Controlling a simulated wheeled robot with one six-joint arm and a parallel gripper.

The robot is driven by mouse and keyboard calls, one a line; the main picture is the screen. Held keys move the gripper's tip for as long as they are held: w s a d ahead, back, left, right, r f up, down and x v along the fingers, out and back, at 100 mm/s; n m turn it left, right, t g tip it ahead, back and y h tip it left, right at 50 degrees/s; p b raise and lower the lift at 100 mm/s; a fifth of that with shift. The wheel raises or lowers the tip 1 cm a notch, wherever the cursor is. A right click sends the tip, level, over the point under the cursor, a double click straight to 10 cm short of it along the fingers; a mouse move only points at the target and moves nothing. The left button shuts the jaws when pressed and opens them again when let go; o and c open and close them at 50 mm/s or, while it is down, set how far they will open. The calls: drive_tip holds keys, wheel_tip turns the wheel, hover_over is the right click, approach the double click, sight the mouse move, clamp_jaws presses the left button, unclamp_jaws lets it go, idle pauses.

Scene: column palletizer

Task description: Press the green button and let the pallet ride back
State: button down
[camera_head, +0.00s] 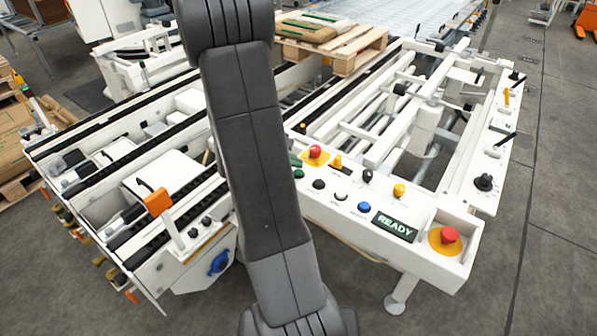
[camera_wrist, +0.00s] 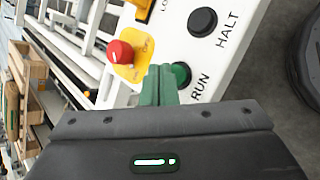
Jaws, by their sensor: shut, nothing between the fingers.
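The green button (camera_wrist: 181,75), labelled RUN, shows in the wrist view on the white panel. My gripper (camera_wrist: 160,74) has its green fingers shut and empty, with the tips right beside the button and partly overlapping it in the picture. I cannot tell whether they touch it. In the head view my arm covers most of my gripper, and small green patches show at the arm's right edge. A wooden pallet (camera_head: 357,42) with a few flat brown pieces on it sits at the far end of the conveyor frame.
A red mushroom button (camera_head: 315,152) and a black HALT button (camera_wrist: 202,22) are close by. The panel also has yellow and blue buttons, a READY display (camera_head: 395,224) and another red mushroom button (camera_head: 449,235). The white conveyor frame (camera_head: 460,180) surrounds this area.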

drive_tip(key=shift+f, duration=0.2)
drive_tip(key=shift+f+b, duration=0.3)
drive_tip(key=shift+b, duration=0.35)
